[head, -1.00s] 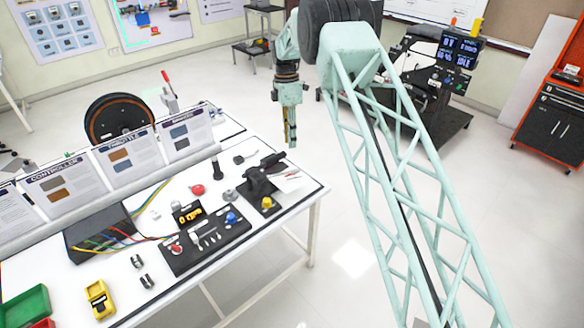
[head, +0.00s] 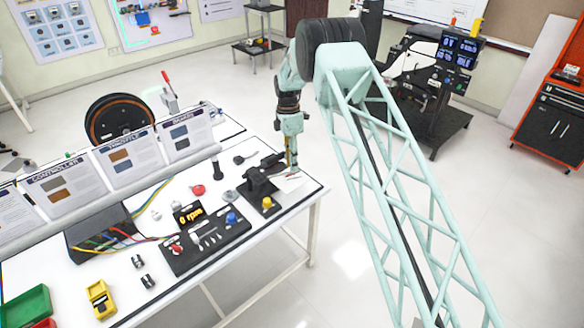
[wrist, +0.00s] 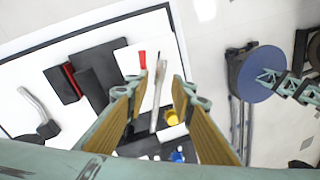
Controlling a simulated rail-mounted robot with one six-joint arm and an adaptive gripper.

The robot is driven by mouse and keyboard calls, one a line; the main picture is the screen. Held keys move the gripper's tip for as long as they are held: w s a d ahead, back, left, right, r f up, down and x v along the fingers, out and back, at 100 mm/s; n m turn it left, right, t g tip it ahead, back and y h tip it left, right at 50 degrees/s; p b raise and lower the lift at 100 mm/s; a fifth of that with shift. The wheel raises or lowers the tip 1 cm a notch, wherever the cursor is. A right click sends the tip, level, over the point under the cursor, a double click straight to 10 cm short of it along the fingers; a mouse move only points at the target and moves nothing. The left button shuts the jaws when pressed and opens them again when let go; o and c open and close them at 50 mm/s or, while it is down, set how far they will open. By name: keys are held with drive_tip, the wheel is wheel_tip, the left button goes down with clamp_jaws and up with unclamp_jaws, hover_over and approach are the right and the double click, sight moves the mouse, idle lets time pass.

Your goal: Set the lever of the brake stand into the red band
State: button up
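The brake stand (head: 262,186) is a black block at the right end of the white table, with a white plate (head: 290,184) at its side. In the wrist view the plate carries a short red band (wrist: 142,60). A thin silver bar, apparently the lever (wrist: 158,95), shows to the right of this band. My gripper (head: 292,162) points down above the plate. In the wrist view, its two yellow-brown fingers (wrist: 159,84) are apart, with the bar seen between them. I see no finger touching it. The lever is hard to make out in the head view.
A yellow knob (head: 267,203) sits just in front of the stand. A black panel (head: 206,240) with knobs and small levers lies left of it, and a red button (head: 198,190) behind. Upright cards (head: 130,155) line the table's back.

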drive_tip(key=shift+s+f, duration=0.15)
drive_tip(key=shift+f, duration=0.75)
drive_tip(key=shift+c, duration=0.7)
clamp_jaws()
